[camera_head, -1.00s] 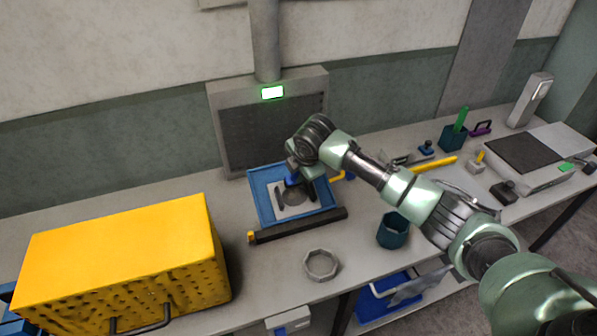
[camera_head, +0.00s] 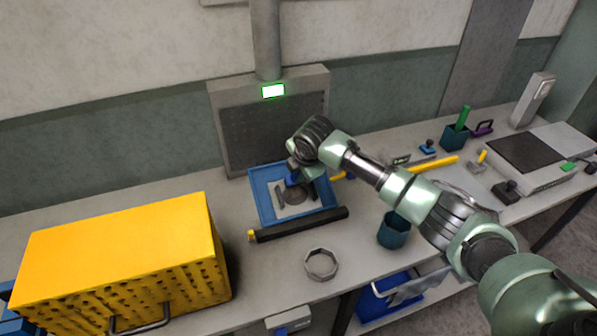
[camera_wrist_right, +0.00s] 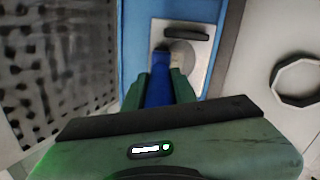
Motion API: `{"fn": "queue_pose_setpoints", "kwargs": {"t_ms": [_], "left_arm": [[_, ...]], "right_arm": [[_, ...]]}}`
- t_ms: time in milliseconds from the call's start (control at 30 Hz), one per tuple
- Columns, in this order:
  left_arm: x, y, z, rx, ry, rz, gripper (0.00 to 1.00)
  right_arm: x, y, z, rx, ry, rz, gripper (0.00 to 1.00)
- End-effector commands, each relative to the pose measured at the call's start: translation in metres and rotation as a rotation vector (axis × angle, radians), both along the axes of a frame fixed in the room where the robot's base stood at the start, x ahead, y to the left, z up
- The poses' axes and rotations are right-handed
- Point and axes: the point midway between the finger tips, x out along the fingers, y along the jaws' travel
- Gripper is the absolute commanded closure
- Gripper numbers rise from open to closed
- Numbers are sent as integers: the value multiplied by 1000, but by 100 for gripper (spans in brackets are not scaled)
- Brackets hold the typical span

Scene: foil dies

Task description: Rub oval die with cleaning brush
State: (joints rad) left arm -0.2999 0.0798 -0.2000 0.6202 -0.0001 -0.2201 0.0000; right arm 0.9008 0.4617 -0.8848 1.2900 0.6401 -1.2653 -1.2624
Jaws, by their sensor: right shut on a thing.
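My right gripper (camera_head: 304,172) is over the blue tray (camera_head: 258,191) and is shut on a blue-handled brush (camera_head: 291,180). The round grey oval die (camera_head: 295,196) lies on a light plate (camera_head: 286,211) in the tray. My left gripper is not in view.
A dark bar (camera_head: 300,225) lies along the tray's front. A grey vent panel (camera_head: 270,130) stands behind it. A yellow perforated box (camera_head: 120,255) is at left, an octagonal ring (camera_head: 321,264) in front, and a teal cup (camera_head: 393,231) at right. Bench space around the ring is clear.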

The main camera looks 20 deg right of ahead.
Motion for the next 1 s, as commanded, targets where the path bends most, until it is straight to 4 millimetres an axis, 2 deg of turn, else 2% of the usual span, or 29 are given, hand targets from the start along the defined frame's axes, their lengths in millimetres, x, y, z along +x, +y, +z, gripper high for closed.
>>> {"fn": "queue_pose_setpoints", "kwargs": {"t_ms": [567, 1000], "left_arm": [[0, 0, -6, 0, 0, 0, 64], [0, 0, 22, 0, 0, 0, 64]], "right_arm": [[5, 0, -8, 1, -2, 0, 100], [-27, -1, -21, 0, 0, 1, 100]]}}
